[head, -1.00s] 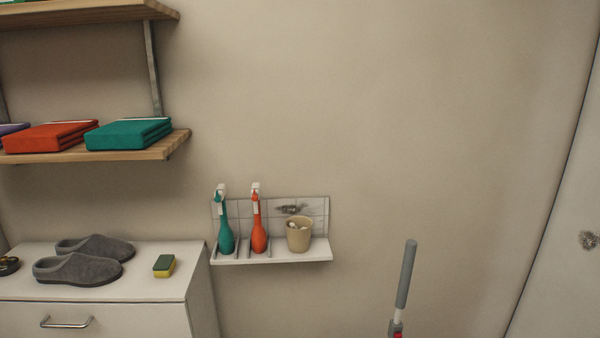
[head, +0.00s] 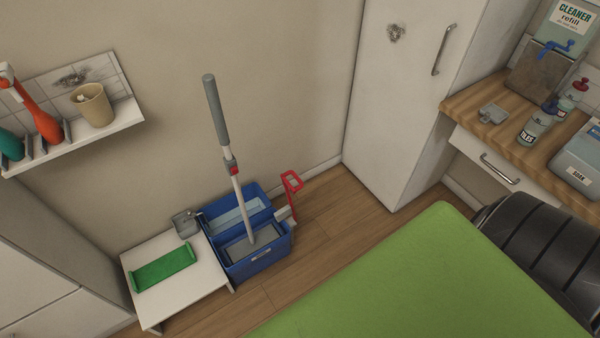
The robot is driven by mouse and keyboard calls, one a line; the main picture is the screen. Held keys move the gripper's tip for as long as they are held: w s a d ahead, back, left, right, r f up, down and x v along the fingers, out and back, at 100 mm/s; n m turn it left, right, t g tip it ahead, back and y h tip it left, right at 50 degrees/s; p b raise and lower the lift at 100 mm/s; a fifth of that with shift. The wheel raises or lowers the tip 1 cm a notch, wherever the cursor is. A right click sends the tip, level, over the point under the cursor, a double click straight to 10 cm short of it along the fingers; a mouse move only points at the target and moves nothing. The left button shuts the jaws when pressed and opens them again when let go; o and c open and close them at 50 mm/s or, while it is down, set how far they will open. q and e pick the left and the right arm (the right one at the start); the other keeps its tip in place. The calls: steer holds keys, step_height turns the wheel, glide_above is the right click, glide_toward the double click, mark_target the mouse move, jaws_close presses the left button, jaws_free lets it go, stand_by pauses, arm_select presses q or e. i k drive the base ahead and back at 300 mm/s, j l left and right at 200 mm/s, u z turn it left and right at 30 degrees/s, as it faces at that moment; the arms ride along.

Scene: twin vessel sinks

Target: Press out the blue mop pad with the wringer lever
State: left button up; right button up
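A blue mop bucket (head: 262,266) stands on the floor against the wall. A mop (head: 236,190) with a grey grip and a red collar stands upright in it, leaning slightly. Its flat grey head (head: 236,252) sits inside the bucket. The pad under the head is hidden, so I cannot tell its colour. A red-handled lever (head: 292,182), which looks like the wringer lever, rises at the bucket's right side. Neither of my grippers shows in the head view.
A green surface (head: 400,285) fills the lower right foreground, beside a black ribbed object (head: 540,245). A white cabinet (head: 395,110) stands behind right. Wooden floor (head: 335,225) is clear right of the bucket.

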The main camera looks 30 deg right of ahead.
mark_target(284, 212)
steer(key=l+u, duration=0.25)
steer(key=l, duration=1.2)
steer(key=l+u, duration=0.25)
steer(key=l, duration=1.2)
